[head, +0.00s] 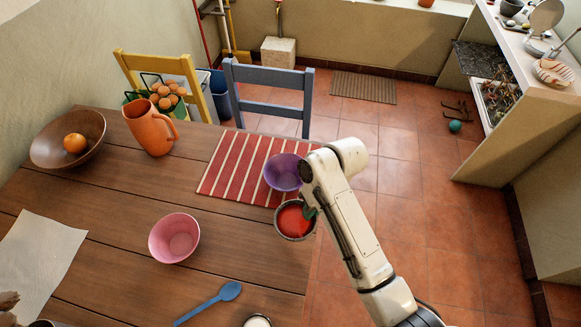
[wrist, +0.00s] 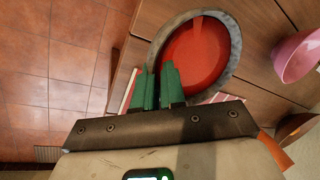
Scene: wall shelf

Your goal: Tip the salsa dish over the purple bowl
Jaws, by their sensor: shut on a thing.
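The salsa dish (head: 293,234) is a round grey dish with red salsa in it, at the table's right edge. My gripper (head: 308,211) is at its right rim, partly hidden by my arm. In the wrist view the green fingers of my gripper (wrist: 158,88) are closed on the rim of the salsa dish (wrist: 233,38). The dish looks about level, with salsa still in it; I cannot tell whether it is clear of the table. The purple bowl (head: 282,173) is just behind the dish on the striped mat, its right side close to my arm. I do not see it in the wrist view.
The red striped mat (head: 228,165) lies under the purple bowl. A pink bowl (head: 174,238), a blue spoon (head: 210,303), an orange pitcher (head: 150,128) and a wooden bowl (head: 45,148) with an orange stand on the table. A blue chair (head: 268,77) stands behind it. Tiled floor is open at right.

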